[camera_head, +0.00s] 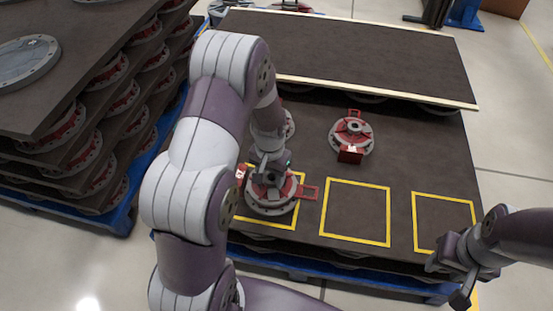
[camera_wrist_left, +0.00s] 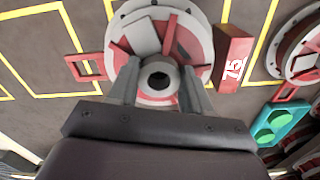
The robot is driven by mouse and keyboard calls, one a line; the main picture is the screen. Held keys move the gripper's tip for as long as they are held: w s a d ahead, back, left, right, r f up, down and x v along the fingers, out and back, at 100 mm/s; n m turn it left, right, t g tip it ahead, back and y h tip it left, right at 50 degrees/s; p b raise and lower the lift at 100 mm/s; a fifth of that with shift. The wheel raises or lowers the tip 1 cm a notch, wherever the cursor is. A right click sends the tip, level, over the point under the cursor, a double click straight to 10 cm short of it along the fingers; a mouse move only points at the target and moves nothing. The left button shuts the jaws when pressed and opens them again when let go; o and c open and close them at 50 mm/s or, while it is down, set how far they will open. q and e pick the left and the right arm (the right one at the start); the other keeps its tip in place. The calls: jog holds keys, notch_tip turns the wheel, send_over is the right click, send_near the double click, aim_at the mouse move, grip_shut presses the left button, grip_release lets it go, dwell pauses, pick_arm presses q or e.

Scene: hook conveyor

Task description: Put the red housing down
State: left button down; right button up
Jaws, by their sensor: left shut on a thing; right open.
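The red housing (camera_head: 272,205), with a round grey flange and red ribs, is over the left yellow square (camera_head: 265,224) on the dark board. My left gripper (camera_head: 270,177) is above it, shut on its central hub. In the left wrist view the fingers of my left gripper (camera_wrist_left: 158,92) stand on both sides of the hub of the red housing (camera_wrist_left: 187,42). I cannot tell whether its underside touches the board. My right gripper (camera_head: 452,281) is open and empty at the lower right, beside the board's corner.
A second housing (camera_head: 352,133) stands behind the middle yellow square (camera_head: 355,211). Another (camera_head: 289,123) is partly hidden by my left arm. The middle and right (camera_head: 443,218) squares are empty. A raised dark panel (camera_head: 370,50) lies behind; stacked housings (camera_head: 85,140) stand left.

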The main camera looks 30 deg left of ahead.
aim_at(270, 189)
pick_arm(q)
jog(key=shift+s+f, duration=0.4)
notch_tip(270, 189, down, 4)
jog(key=b, duration=0.2)
jog(key=shift+r+b, duration=0.1)
jog(key=shift+b, duration=0.2)
jog(key=shift+r, duration=0.1)
jog(key=shift+c, duration=2.4)
grip_release()
jog(key=shift+s+d, duration=0.1)
